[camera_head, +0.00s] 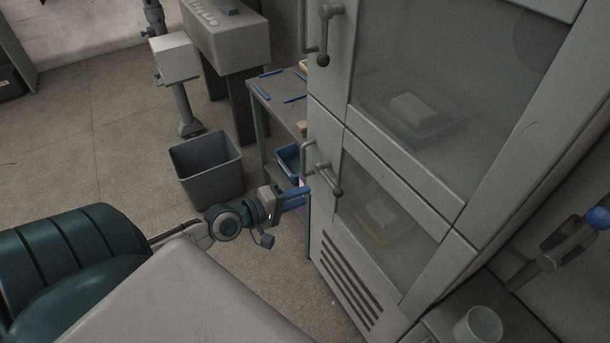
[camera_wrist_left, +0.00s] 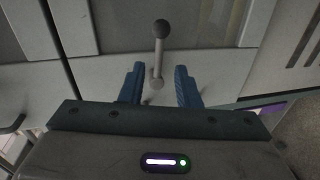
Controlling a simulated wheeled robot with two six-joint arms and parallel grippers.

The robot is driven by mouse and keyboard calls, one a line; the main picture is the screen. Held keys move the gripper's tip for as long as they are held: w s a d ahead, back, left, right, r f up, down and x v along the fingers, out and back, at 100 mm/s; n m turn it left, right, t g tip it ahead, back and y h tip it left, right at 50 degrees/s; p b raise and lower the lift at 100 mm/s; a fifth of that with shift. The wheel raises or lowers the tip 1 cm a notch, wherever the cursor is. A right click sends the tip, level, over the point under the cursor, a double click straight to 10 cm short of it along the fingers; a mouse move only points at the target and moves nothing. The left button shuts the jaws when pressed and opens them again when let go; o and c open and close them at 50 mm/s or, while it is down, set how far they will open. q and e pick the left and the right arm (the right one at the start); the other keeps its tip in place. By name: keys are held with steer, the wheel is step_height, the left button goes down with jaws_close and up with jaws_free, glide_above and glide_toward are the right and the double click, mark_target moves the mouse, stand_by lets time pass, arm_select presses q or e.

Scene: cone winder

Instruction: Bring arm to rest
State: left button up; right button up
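My left gripper (camera_head: 300,194) is at the cabinet's lower door, beside the lower door handle (camera_head: 326,178). In the left wrist view, the blue fingers of my left gripper (camera_wrist_left: 159,72) are apart. The handle's grey stem and dark round knob (camera_wrist_left: 162,29) show in line with the gap between them. I cannot tell whether the stem is between the fingers or just beyond them; no grip on it shows. The lower door (camera_head: 390,215) looks closed. My right gripper is not in view.
The tall grey cabinet (camera_head: 333,255) has an upper handle (camera_head: 325,30) too. A grey bin (camera_head: 206,172) stands on the floor to the left. A side table (camera_head: 275,95) holds blue items, with a blue tray (camera_head: 288,161) below. A white cup (camera_head: 478,325) is at bottom right.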

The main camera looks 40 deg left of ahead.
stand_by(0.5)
arm_select(q)
steer(key=s+a+f+m+g+y, duration=0.15)
steer(key=a+f, duration=0.25)
steer(key=f, duration=0.5)
steer(key=a+f+g+y, duration=0.1)
steer(key=a+f+y, duration=0.25)
steer(key=f, duration=0.45)
steer(key=s+a+f+m+g+y, duration=0.1)
steer(key=s+f, duration=0.3)
steer(key=f, duration=0.5)
steer(key=s+a+f+m+g+y, duration=0.15)
steer(key=s+f, duration=0.25)
steer(key=f, duration=0.4)
steer(key=s+d+f+m+g, duration=0.3)
steer(key=s+f+m+g, duration=0.1)
steer(key=s+f, duration=0.95)
steer(key=s+d+f+m+g, duration=0.2)
steer(key=s+d+f, duration=0.2)
steer(key=s, duration=0.4)
steer(key=s+d+f+m+g, duration=0.2)
steer(key=s+d+f+m, duration=0.1)
steer(key=s, duration=0.4)
steer(key=shift+s+d+f+h, duration=0.35)
steer(key=shift+d+f, duration=0.5)
steer(key=shift+d, duration=0.4)
